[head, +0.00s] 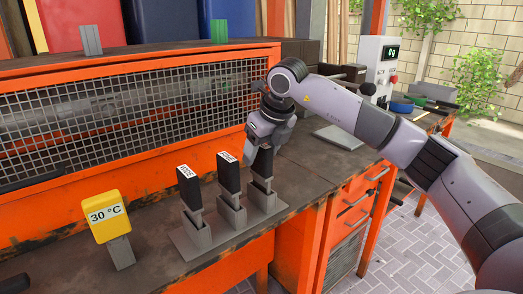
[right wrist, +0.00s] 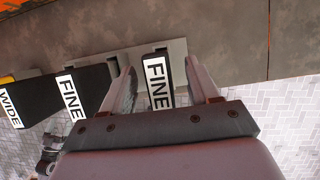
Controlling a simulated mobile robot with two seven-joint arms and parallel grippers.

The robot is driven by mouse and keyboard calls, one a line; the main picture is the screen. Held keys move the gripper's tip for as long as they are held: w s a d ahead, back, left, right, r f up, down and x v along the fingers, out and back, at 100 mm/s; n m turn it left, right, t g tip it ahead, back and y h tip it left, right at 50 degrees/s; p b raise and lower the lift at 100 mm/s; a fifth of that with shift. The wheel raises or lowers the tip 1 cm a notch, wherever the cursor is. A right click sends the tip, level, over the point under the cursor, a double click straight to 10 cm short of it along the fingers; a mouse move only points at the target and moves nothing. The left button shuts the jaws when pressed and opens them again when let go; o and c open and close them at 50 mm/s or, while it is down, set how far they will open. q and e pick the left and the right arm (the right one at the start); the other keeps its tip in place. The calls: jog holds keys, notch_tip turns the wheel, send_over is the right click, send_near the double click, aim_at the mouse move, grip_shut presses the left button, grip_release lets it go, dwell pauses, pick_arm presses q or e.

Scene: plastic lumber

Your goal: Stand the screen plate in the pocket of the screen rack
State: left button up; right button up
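The grey screen rack (head: 185,243) stands on the bench with three pockets in a row. Three dark plates with white labels stand upright in it: a left one (head: 189,190), a middle one (head: 229,176) and a right one (head: 263,165). In the right wrist view the end screen plate (right wrist: 157,82) reads FINE, the middle one (right wrist: 70,97) FINE and the far one (right wrist: 11,108) WIDE. My right gripper (right wrist: 160,70) is open, one finger on each side of the end plate, with gaps visible. It is above the rack's right end in the head view (head: 262,150). My left gripper is not seen.
A yellow 30 °C sign (head: 105,214) stands left of the rack. An orange frame with wire mesh (head: 130,110) runs behind. A control box (head: 381,62) and a blue ring (head: 401,105) are at the back right. The bench's front edge is close to the rack.

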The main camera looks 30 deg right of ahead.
jog(key=v, duration=0.7)
jog(key=shift+r, duration=0.1)
jog(key=shift+s, duration=0.1)
